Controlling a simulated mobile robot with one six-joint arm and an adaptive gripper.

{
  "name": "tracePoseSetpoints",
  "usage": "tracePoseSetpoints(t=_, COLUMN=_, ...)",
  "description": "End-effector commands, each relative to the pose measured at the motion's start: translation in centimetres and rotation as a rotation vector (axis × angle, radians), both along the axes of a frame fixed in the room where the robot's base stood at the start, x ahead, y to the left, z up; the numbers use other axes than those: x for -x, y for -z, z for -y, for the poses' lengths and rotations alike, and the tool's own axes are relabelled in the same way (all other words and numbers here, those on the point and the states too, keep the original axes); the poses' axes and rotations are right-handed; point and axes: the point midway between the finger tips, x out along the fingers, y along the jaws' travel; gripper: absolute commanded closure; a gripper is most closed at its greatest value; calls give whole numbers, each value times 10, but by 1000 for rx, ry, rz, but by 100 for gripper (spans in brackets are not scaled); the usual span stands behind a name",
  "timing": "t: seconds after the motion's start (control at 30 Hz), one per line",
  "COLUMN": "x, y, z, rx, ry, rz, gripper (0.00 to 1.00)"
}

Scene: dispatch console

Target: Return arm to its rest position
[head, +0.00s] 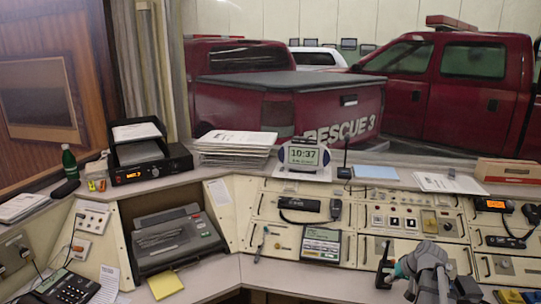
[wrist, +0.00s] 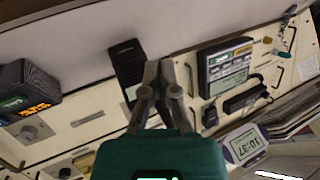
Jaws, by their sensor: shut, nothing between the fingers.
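My gripper (head: 391,270) is low over the front right part of the console in the head view, with its teal body and grey arm links behind it. In the wrist view the gripper (wrist: 159,68) has its two grey fingers together, with nothing held between them. A dark upright item (head: 383,262) shows close to the fingers in the head view. A black handset-like device (wrist: 124,62) lies beyond and beside the fingers in the wrist view. I cannot tell whether the fingers touch it.
A display unit (head: 321,244) is set in the console left of my gripper. A clock (head: 303,156), papers (head: 236,142) and a radio with an orange display (head: 493,205) stand farther back. A telephone (head: 66,287) is at the front left. The front worktop (head: 270,277) has bare room.

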Motion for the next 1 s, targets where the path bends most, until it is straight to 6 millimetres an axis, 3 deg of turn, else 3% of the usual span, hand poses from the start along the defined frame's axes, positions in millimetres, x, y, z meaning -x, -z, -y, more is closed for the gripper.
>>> tracePoseSetpoints(t=0.03, x=8, y=-3, z=-21, rx=13, ry=-21, rz=-23, gripper=100)
tracePoseSetpoints(t=0.1, x=15, y=-4, z=-42, rx=31, ry=-42, rz=-56, gripper=100)
tracePoseSetpoints(t=0.5, x=70, y=-12, z=-147, rx=162, ry=-145, rz=-224, gripper=100)
tracePoseSetpoints(t=0.8, x=119, y=-22, z=-205, rx=288, ry=-200, rz=-322, gripper=100)
tracePoseSetpoints(t=1.0, x=142, y=-27, z=-225, rx=351, ry=-219, rz=-358, gripper=100)
